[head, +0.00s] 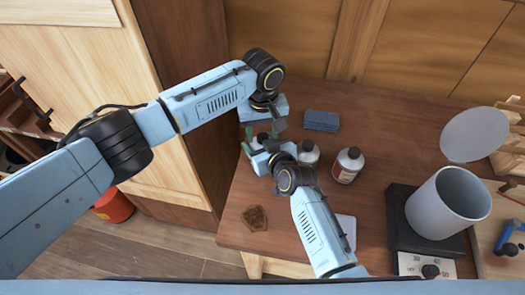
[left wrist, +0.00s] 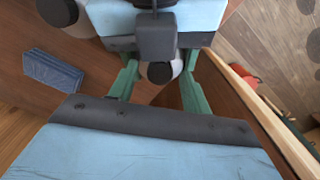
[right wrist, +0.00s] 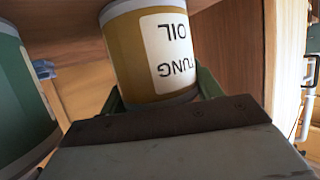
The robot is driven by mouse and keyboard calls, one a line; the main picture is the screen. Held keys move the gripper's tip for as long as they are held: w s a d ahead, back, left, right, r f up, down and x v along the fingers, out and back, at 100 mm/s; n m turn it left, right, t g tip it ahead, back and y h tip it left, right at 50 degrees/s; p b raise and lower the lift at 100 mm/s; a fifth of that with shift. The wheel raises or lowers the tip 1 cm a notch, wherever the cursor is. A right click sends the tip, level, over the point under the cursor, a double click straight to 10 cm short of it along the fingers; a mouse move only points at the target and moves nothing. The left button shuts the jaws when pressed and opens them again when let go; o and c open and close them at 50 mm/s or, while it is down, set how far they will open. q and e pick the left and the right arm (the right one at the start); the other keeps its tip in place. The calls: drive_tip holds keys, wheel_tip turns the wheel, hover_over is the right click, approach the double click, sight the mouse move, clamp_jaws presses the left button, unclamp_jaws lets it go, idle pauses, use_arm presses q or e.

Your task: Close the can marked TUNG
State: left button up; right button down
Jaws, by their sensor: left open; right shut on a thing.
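The can marked TUNG OIL (right wrist: 155,50) has a mustard band and a white label, which reads upside down in the right wrist view. My right gripper (right wrist: 158,92) is shut on its body. In the head view the can (head: 262,137) is mostly hidden between my two grippers. The left wrist view shows a dark round cap (left wrist: 160,72) on its top. My left gripper (left wrist: 159,90) is open, its green fingers on either side of the cap, apart from it. Whether the cap sits fully down cannot be told.
A hot plate (head: 400,235) with a grey pot (head: 447,205) is at the right.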

use_arm(q)
drive_tip(key=shift+f, duration=0.15)
drive_tip(key=shift+c, duration=0.2)
drive_tip(key=c, duration=1)
drive_tip(key=m, duration=0.3)
drive_tip(key=o, duration=1.1)
